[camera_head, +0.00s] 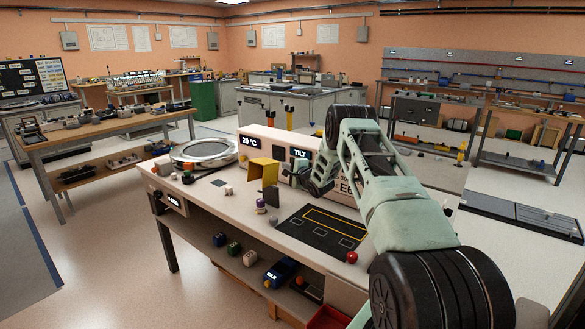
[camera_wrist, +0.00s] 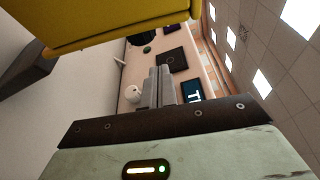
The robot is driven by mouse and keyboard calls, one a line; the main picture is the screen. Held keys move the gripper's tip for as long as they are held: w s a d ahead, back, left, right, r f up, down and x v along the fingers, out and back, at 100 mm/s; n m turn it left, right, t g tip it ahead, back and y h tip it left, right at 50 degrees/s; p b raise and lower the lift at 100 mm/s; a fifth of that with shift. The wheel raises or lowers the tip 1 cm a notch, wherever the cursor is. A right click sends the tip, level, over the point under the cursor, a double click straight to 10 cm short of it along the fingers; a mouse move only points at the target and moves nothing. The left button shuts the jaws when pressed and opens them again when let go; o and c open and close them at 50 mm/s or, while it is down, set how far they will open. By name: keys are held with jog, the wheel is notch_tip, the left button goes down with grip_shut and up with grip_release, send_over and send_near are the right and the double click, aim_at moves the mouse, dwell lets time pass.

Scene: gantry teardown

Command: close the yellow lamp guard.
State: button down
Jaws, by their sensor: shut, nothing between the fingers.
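The yellow lamp guard (camera_head: 263,170) stands on the white bench as a box-like hood, just left of my gripper in the head view. Its yellow panel (camera_wrist: 100,20) fills the upper left of the wrist view, close to the camera. My gripper (camera_head: 288,171) is beside the guard, its fingers small and partly merged with dark parts in the head view. In the wrist view the grey fingers (camera_wrist: 160,78) lie together, shut and empty. I cannot tell whether the gripper touches the guard. The guard's hinge and inside are not clear.
A white console with displays (camera_head: 300,152) stands behind the guard. A round silver plate (camera_head: 204,150) is at the bench's left. A black mat with yellow lines (camera_head: 322,227) and a red ball (camera_head: 352,257) lie to the front right. A small purple-and-white object (camera_head: 261,206) stands in front of the guard.

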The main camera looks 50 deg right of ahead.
jog(key=a, duration=0.1)
jog(key=a+r+p, duration=0.1)
jog(key=a, duration=0.1)
jog(key=shift+s+a, duration=0.15)
jog(key=shift+s, duration=0.05)
jog(key=shift+w+f+b, duration=0.1)
jog(key=shift+f+b, duration=0.05)
jog(key=shift+b, duration=0.35)
